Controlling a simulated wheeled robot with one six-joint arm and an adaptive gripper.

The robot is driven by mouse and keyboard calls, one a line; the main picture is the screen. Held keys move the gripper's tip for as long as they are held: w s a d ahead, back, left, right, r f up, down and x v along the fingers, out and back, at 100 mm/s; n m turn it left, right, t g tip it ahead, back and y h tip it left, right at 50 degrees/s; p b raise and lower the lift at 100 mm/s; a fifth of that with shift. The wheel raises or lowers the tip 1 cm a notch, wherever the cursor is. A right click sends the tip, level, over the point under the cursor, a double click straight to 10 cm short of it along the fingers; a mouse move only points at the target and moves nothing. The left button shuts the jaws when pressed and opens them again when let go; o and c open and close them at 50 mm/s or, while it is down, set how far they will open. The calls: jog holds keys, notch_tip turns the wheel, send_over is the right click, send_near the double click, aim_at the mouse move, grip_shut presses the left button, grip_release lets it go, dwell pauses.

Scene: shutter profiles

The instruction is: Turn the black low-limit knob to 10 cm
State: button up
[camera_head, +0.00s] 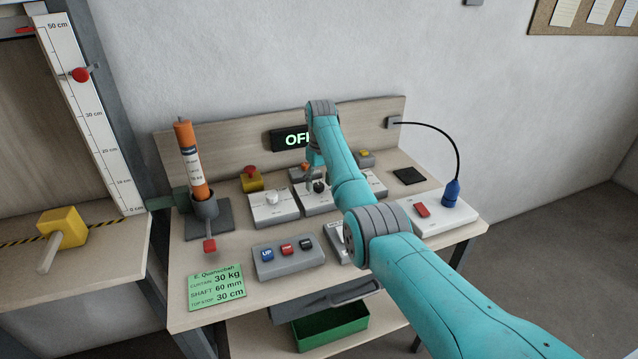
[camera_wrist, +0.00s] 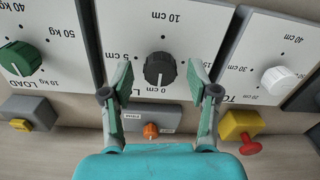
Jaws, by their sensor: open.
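The black low-limit knob (camera_wrist: 160,68) sits on a pale dial box (camera_wrist: 130,30) in the wrist view, where the panel appears upside down. Its dial reads 0 cm, 5 cm and 10 cm; a small white mark on the knob appears to face the 0 cm label. My gripper (camera_wrist: 160,76) is open, with one finger on each side of the knob and a visible gap on both sides. I cannot tell the height of the fingertips against the knob. In the head view the knob (camera_head: 319,187) is partly hidden by my gripper (camera_head: 315,172).
The green load knob (camera_wrist: 20,58) and white top-limit knob (camera_wrist: 278,80) flank the dial. An orange knob (camera_wrist: 151,131), a red-and-yellow button (camera_wrist: 240,127) and a yellow button (camera_wrist: 20,124) are close to my gripper. An orange cylinder (camera_head: 190,160) stands at the left.

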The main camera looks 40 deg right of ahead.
jog(key=shift+f, duration=0.25)
grip_shut()
